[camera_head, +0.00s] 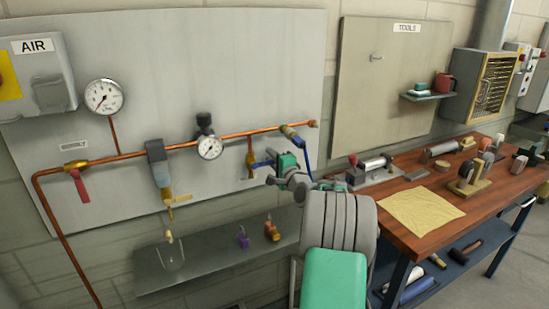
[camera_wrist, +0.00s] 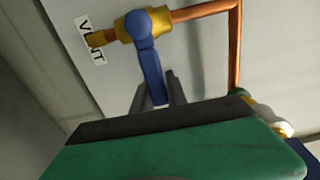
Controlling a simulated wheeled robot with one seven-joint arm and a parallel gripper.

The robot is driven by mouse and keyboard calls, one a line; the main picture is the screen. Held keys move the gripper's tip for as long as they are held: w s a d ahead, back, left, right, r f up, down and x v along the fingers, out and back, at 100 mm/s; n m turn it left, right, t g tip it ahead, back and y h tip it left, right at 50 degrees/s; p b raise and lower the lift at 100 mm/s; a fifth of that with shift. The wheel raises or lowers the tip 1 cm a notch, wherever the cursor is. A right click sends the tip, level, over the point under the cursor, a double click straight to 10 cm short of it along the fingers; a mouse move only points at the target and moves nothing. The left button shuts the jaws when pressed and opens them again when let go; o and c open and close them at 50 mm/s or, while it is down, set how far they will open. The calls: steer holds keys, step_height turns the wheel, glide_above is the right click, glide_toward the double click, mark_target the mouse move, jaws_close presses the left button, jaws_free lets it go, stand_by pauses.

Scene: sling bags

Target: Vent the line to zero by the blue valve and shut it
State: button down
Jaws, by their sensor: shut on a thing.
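The blue valve has a brass body (camera_head: 250,158) on a short copper drop. Its blue lever (camera_wrist: 151,70) stands crosswise to the drop, pointing right in the head view. A VENT label (camera_wrist: 91,42) is beside its outlet. My gripper (camera_head: 272,168) is shut on the lever's outer part; its fingers (camera_wrist: 158,95) flank the lever in the wrist view. The large round gauge (camera_head: 104,97) has its needle towards the lower left; its figures are too small to read. The small gauge (camera_head: 209,147) is unclear.
A red-handled valve (camera_head: 78,182) hangs at left on the copper pipe (camera_head: 130,155). A grey shelf (camera_head: 205,255) lies below, and a wooden workbench (camera_head: 415,235) with tools stands right.

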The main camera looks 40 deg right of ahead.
steer(key=c, duration=1.3)
jaws_free()
steer(key=shift+f, duration=0.1)
steer(key=b+v, duration=0.1)
steer(key=v, duration=0.7)
